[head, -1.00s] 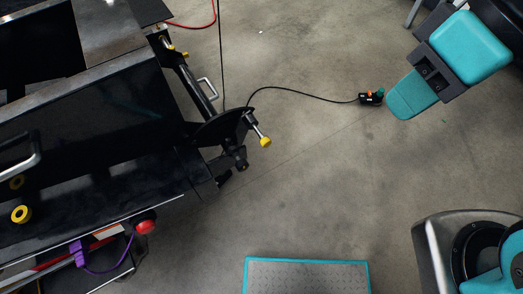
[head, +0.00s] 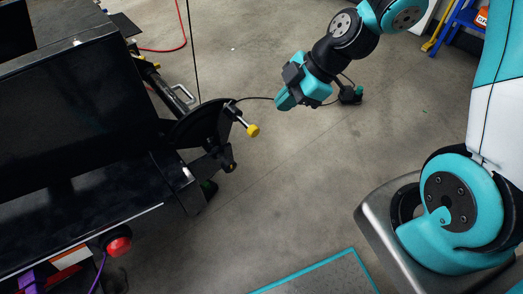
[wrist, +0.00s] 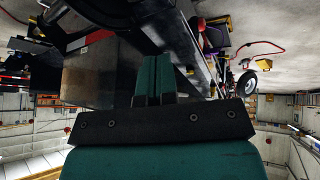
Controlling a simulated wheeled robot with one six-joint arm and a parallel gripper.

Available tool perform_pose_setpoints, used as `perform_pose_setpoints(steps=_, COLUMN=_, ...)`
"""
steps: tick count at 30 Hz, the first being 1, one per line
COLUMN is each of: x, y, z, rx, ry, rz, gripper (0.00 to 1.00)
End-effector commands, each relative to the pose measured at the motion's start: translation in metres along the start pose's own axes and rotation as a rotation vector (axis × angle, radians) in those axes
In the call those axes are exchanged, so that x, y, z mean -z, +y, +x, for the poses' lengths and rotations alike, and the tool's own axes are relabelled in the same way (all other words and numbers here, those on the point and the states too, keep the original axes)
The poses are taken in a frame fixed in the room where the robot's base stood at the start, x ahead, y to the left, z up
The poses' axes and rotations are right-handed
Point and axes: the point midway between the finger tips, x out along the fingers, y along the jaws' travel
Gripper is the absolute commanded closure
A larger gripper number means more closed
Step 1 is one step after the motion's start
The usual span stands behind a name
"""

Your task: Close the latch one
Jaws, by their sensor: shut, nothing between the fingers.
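A black lever with a yellow knob (head: 253,130) sticks out from a round black plate (head: 203,124) on the end of the black trailer frame (head: 90,110). I cannot tell for sure which part is latch one. My gripper (head: 282,101) is teal and black, shut and empty. In the head view it appears right of and above the yellow knob, apart from it. In the wrist view my gripper's teal fingers (wrist: 153,80) are together, in front of the dark trailer frame (wrist: 178,35). The knob is not clearly seen there.
A silver handle (head: 182,95) sits along the trailer's bar. A red round lamp (head: 118,246) is at the trailer's lower edge. Open concrete lies between trailer and my base.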

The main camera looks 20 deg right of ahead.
Motion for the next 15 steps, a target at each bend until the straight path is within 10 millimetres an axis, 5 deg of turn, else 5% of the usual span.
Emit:
perform_pose_setpoints(steps=1, x=-0.034, y=0.000, z=0.031, rx=-0.022, ry=0.004, rz=-0.050, gripper=1.00)
perform_pose_setpoints(steps=6, x=-0.087, y=0.006, z=0.068, rx=-0.096, ry=-0.007, rz=-0.231, gripper=1.00)
perform_pose_setpoints(steps=15, x=-0.104, y=0.010, z=0.095, rx=-0.123, ry=-0.020, rz=-0.311, gripper=1.00)
